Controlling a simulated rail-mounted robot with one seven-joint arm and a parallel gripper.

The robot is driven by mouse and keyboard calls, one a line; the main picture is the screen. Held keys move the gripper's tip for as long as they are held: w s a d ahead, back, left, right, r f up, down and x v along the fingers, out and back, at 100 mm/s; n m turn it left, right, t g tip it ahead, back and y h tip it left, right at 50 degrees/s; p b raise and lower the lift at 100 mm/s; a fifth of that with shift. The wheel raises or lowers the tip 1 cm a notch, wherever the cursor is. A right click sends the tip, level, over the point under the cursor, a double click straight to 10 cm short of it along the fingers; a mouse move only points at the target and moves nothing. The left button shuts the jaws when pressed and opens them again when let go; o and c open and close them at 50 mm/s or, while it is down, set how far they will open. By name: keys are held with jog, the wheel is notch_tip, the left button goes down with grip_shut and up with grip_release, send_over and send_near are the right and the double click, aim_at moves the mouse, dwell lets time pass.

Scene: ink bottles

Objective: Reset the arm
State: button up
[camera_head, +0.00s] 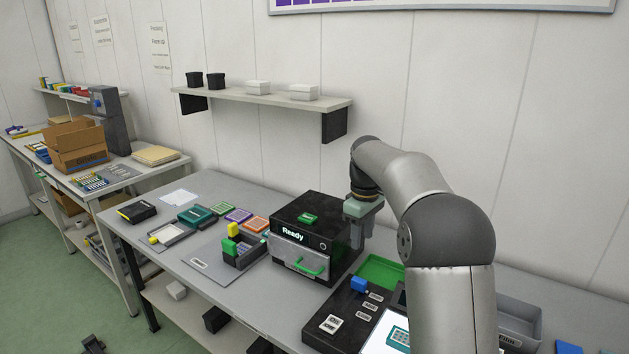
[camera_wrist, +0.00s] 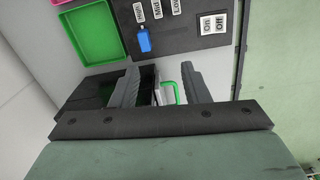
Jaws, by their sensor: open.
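My arm reaches in from the right of the head view and bends down over the table. My gripper (camera_head: 357,236) hangs pointing down beside the right side of the black machine (camera_head: 311,213), whose display reads "Ready". In the wrist view my gripper (camera_wrist: 160,88) has its two fingers apart, with nothing held between them. The machine's green handle (camera_wrist: 171,90) shows beyond and between the fingers. The same green handle shows on the machine's front in the head view (camera_head: 309,267).
A black panel (camera_head: 340,316) with a blue part (camera_head: 359,284) and labelled buttons lies right of the machine. A green tray (camera_head: 381,271) sits behind it. A wall shelf (camera_head: 263,99) hangs above.

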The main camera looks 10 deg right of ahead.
jog(key=s+a+r+m, duration=0.1)
jog(key=s+a+m, duration=0.25)
jog(key=s, duration=1.25)
jog(key=s+f+m, duration=0.3)
jog(key=s+f, duration=0.1)
jog(key=s, duration=0.7)
jog(key=s+f+m, duration=0.2)
jog(key=s+f, duration=0.2)
jog(key=s, duration=0.7)
notch_tip(320, 180, down, 7)
jog(key=b, duration=0.6)
jog(key=shift+a, duration=0.4)
jog(key=shift+w, duration=0.1)
jog(key=shift+a+r+p, duration=0.1)
jog(key=shift+r+p, duration=0.95)
jog(key=shift+r, duration=0.15)
